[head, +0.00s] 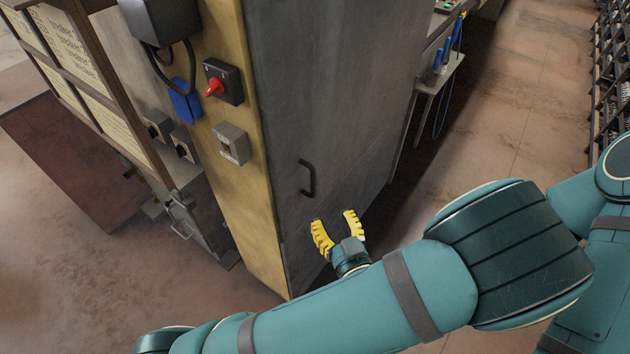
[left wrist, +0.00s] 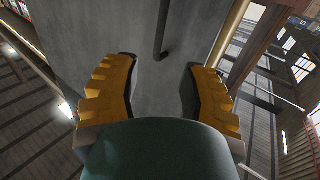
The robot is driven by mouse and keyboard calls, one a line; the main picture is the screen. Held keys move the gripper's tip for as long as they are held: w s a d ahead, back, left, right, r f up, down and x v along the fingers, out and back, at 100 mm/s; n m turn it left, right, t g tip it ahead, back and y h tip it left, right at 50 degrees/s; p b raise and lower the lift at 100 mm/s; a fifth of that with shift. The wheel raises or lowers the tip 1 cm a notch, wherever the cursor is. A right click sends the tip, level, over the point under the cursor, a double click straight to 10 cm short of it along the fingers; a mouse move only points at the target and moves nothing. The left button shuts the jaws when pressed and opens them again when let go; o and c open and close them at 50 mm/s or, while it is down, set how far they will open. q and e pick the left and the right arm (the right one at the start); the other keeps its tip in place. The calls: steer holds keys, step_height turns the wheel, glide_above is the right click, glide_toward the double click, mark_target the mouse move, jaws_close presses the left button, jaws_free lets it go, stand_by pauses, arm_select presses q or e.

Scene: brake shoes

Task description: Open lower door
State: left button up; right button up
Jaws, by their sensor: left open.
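A tall grey metal door (head: 335,95) with a dark bar handle (head: 308,178) low on its face shows in the head view. My left gripper (head: 332,218) has yellow fingers and is open, just below and to the right of the handle. In the left wrist view the open fingers (left wrist: 160,64) face the grey door (left wrist: 95,30). The dark handle (left wrist: 161,32) shows beyond the fingertips, between the two fingers in the picture, and nothing is gripped. I cannot tell whether the fingertips touch the door. My right gripper is not in view.
A yellow post (head: 245,200) borders the door's left side, with a red rotary switch (head: 214,87) and a grey switch box (head: 232,143) on it. A side shelf with blue-handled tools (head: 438,58) stands behind at right. Open floor (head: 500,130) lies to the right.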

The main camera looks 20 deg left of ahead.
mark_target(314, 184)
arm_select(q)
steer(key=b+x, duration=0.1)
steer(key=x, duration=1.1)
steer(key=shift+o, duration=0.2)
jaws_close()
